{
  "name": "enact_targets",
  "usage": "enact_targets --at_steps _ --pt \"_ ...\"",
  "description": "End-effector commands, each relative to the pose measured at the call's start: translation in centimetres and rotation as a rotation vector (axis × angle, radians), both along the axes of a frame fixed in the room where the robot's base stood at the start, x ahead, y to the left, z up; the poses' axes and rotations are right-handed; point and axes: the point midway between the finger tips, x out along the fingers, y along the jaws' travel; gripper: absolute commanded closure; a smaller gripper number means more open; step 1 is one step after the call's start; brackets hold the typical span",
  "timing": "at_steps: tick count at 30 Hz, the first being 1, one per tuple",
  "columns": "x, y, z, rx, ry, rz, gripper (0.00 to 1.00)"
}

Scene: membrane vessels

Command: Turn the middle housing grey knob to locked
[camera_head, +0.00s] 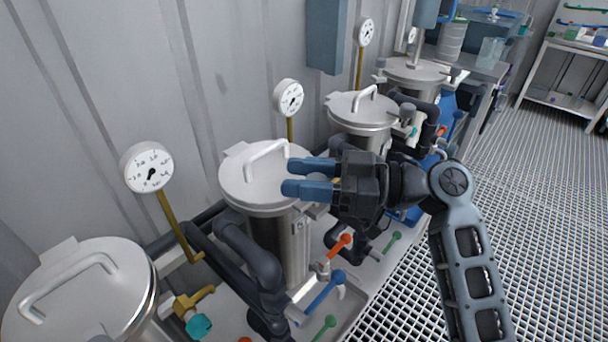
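Several steel housings stand in a row along the wall, each with a round lid and bar handle. My gripper (289,177) reaches in from the right over the lid of the second housing from the front (240,186). Its two blue fingers are parallel with a gap between them, and nothing shows in the gap. I cannot tell whether the fingertips touch the lid or are above it. My gripper and wrist cover the right side of this housing's rim. No grey knob shows clearly on it, so its locked or unlocked position cannot be told.
A front housing (95,285) and a third housing (363,110) flank it. White gauges (147,167) stand on yellow stems behind. Dark pipes, an orange-handled valve (340,246) and a blue lever (328,288) crowd below. The grated floor (545,220) at right is clear.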

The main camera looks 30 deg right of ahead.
Motion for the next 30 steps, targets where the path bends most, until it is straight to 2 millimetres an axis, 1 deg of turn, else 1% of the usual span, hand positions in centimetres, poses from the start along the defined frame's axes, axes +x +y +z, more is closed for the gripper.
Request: enact_targets --at_steps 1,9,10,15,20,26,30 --pt "-0.01 -0.01 0.0 0.0 0.0 0.0 0.63" --pt "-0.01 -0.02 0.0 0.0 0.0 0.0 0.89" --pt "-0.01 -0.02 0.0 0.0 0.0 0.0 0.9" --pt "-0.01 -0.03 -0.06 0.0 0.0 -0.01 0.9" --pt "0.02 -0.04 -0.1 0.001 -0.001 -0.055 0.9" --pt "0.1 -0.18 -0.21 -0.001 -0.001 -0.177 0.9" --pt "0.22 -0.35 -0.1 -0.001 -0.001 -0.299 0.9"
